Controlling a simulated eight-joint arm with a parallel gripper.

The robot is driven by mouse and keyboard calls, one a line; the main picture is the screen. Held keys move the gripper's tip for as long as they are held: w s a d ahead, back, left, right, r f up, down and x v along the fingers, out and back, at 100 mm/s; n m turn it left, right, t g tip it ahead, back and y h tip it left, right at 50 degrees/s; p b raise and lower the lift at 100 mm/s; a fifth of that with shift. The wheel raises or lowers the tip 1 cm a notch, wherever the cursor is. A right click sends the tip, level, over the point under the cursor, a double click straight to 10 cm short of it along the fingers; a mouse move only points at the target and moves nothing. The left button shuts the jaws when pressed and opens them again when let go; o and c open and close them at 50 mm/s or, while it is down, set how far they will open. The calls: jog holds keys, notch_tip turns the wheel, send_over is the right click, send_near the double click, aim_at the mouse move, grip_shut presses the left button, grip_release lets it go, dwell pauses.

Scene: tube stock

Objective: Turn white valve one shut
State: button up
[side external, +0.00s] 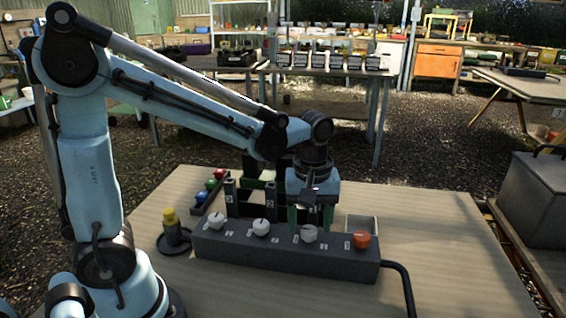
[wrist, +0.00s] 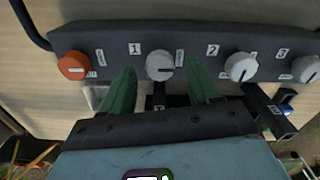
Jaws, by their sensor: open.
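White valve one (wrist: 160,65) is a round white knob on the dark manifold box (wrist: 215,38), beside the printed 1. Its dark pointer line lies roughly along the box in the wrist view. It also shows in the side view (side external: 308,234), second from the right. My gripper (wrist: 161,73) is open, its green fingers on either side of valve one and apart from it in the wrist view. In the side view my gripper (side external: 310,216) is just above and behind the knob. The small lettering beside the knob is too small to read.
An orange knob (side external: 361,240) neighbours valve one, with two more white knobs (side external: 262,227) (side external: 216,220) on its other side. A black hose leaves the box's right end. Dark numbered posts (side external: 230,198) stand behind.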

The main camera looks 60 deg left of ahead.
jog(key=shift+f, duration=0.45)
jog(key=c, duration=1)
jog(key=shift+c, duration=0.2)
